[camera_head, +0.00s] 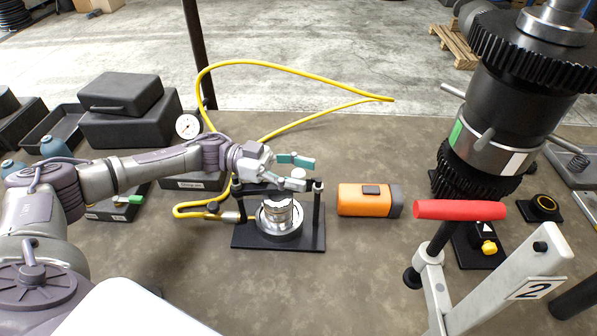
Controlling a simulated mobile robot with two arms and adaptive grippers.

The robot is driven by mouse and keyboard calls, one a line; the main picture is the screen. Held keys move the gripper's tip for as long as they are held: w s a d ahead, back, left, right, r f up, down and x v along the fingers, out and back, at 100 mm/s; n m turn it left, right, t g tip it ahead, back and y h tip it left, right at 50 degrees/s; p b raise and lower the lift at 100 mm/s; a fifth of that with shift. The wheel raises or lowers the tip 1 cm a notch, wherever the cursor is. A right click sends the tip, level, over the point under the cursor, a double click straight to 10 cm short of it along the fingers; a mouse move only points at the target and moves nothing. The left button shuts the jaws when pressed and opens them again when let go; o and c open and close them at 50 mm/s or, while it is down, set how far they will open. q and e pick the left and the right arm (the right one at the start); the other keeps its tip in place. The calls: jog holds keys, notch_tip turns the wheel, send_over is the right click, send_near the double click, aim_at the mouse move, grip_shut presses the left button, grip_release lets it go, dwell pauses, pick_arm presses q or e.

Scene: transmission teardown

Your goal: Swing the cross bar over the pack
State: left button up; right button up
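The pack (278,213), a round silver stack, sits on a black base plate (306,241) between two upright black posts. A black cross bar (250,188) shows at the top of the posts, partly hidden by my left gripper. My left gripper (295,172) is just above the bar and the pack, its two teal fingertips spread apart. A pale round knob (299,175) shows between the fingertips; I cannot tell whether they touch it. My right gripper is not in view.
A yellow hose (225,65) with a gauge (188,126) loops behind the fixture. An orange and grey block (365,200) lies right of it. A large geared shaft assembly (500,110) and a white stand with a red handle (460,210) fill the right. Black cases (125,125) stand back left.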

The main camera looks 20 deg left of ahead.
pick_arm(q)
jog(key=shift+a+f, duration=0.1)
jog(key=shift+a, duration=0.25)
jog(key=a, duration=0.6)
jog(key=shift+s+a, duration=0.4)
jog(key=shift+s, duration=0.05)
